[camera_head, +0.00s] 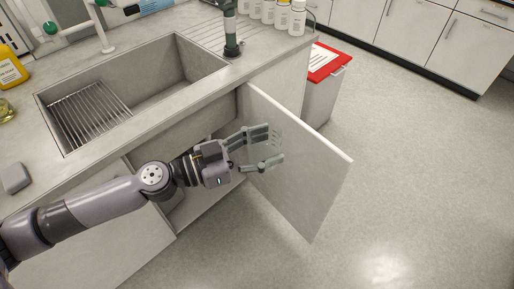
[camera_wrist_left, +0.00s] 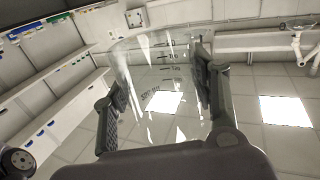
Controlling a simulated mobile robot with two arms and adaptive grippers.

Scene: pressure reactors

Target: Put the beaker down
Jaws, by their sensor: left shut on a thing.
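A clear glass beaker (camera_wrist_left: 160,75) with dark graduation marks sits between the two fingers of my left gripper (camera_wrist_left: 160,100) in the left wrist view. My left gripper (camera_head: 279,147) is shut on it. In the head view the glass is so transparent that its outline hardly shows. There the gripper is in front of the counter's edge, beside the open cabinet door, with its fingers pointing right. The beaker is held in the air, and its base cannot be made out clearly. My right gripper is in neither view.
The open cabinet door (camera_head: 305,175) juts out right by the gripper. A sink (camera_head: 175,75) with a wire rack (camera_head: 88,115) is set into the grey counter (camera_head: 150,128). Several white bottles (camera_head: 297,18) stand at the back. A red-lidded bin (camera_head: 326,62) is behind the door. The floor at right is clear.

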